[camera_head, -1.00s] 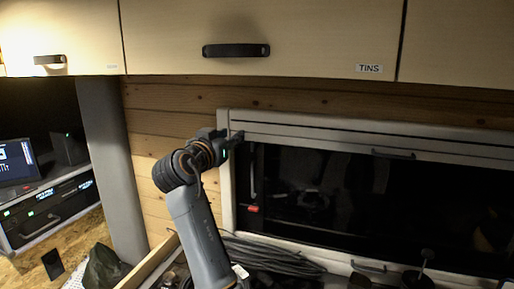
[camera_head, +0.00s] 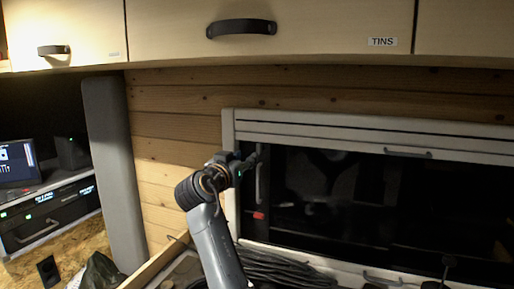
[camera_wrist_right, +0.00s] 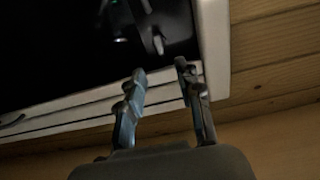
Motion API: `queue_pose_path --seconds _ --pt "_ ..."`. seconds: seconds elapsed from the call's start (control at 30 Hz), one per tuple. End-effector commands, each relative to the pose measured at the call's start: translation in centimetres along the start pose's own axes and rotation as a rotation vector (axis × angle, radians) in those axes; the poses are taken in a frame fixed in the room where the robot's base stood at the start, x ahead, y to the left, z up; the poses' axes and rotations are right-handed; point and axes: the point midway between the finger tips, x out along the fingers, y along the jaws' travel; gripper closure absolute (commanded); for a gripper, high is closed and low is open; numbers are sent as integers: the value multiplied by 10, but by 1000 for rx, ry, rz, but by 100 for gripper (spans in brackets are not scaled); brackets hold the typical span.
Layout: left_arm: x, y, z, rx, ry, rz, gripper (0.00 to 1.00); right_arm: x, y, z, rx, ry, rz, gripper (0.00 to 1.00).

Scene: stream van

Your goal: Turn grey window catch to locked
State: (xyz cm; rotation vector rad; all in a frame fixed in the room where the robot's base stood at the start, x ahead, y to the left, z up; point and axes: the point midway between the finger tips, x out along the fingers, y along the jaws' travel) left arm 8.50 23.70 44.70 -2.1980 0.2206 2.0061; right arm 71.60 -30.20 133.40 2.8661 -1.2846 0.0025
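The grey window catch (camera_head: 258,182) is a slim upright bar at the left edge of the dark window, above a small red part (camera_head: 259,215). In the right wrist view, a small light grey piece (camera_wrist_right: 158,43) near the frame corner looks like the catch. My right gripper (camera_head: 252,162) is at the upper left of the window, close to the catch's top end. Its two fingers (camera_wrist_right: 160,69) are apart with nothing between them, and the grey piece lies beyond their tips. I cannot tell whether they touch it. My left gripper is not in view.
Cupboards with a dark pull (camera_head: 241,28) hang above. Coiled cable (camera_head: 285,268) lies below the window. A grey pillar (camera_head: 113,170) stands left.

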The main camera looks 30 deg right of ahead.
Motion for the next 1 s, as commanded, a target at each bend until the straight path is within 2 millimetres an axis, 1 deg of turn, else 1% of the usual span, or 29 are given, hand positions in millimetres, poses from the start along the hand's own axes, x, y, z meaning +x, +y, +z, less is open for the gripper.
queue_pose_path --seconds 0.03,0.2,0.3,0.4,0.5,0.6,0.93,0.97,1.0 --pt "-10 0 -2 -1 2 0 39 13 1 -6 -5 0 4 65" --pt "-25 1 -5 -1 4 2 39 50 1 -5 -4 -2 3 65" --pt "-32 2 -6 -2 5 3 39 70 1 -5 -4 -1 3 65" --pt "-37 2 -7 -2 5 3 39 84 0 -4 -3 -1 1 65" --pt "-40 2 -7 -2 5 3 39 93 0 -2 -2 0 1 65" --pt "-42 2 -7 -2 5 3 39 99 0 -1 -1 -1 1 65" --pt "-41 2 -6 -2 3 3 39 101 0 0 0 -1 0 65" --pt "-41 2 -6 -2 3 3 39 101 0 0 0 0 0 71" --pt "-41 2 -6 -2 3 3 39 101 0 0 0 0 0 79"
